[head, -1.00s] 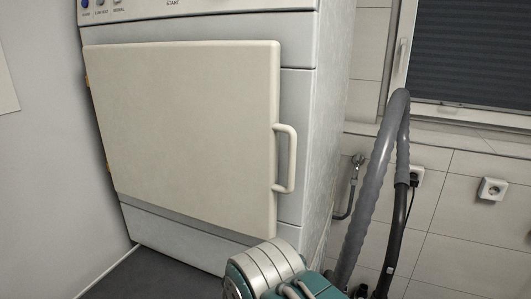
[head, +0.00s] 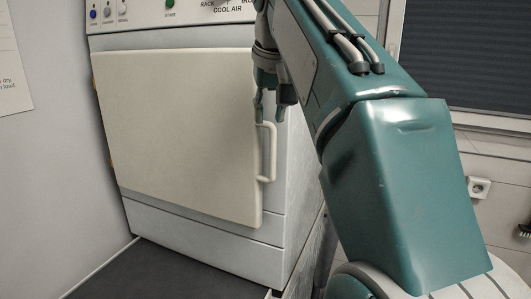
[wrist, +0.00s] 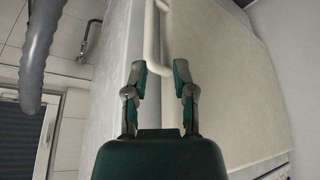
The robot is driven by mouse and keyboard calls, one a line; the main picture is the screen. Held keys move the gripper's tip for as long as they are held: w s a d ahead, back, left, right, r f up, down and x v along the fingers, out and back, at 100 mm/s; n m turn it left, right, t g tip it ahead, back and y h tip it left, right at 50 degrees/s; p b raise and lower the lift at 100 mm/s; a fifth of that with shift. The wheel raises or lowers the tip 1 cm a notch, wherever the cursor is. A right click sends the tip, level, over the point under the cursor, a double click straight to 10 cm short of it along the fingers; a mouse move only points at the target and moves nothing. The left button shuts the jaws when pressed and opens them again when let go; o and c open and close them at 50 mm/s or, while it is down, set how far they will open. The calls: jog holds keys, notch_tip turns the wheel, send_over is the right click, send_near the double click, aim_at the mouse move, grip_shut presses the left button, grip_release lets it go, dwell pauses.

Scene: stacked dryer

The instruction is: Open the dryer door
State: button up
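The dryer door (head: 178,135) is a flat cream panel, and it looks shut against the white dryer front. Its pale bar handle (head: 272,152) stands upright on the door's right edge. My gripper (head: 271,110) points down in front of the dryer, just above the handle's top end. In the wrist view my gripper (wrist: 159,68) has its two fingers apart, with nothing held. The handle (wrist: 150,45) shows there beyond the fingertips, in line with the gap between them. I cannot tell whether any finger touches it. The door (wrist: 215,60) fills the right of that view.
The dryer's control panel (head: 185,12) is above the door. A grey wall (head: 55,120) stands close on the left, by the hinge side. A grey hose (wrist: 38,50) hangs near a tiled wall in the wrist view.

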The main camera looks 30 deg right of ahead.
aim_at(273, 142)
jog(key=x, duration=0.3)
jog(key=d+x, duration=0.1)
jog(key=x, duration=0.5)
jog(key=shift+w+d+f, duration=0.1)
jog(key=shift+d+f, duration=0.1)
jog(key=shift+d, duration=0.1)
jog(key=shift+c, duration=0.3)
grip_shut()
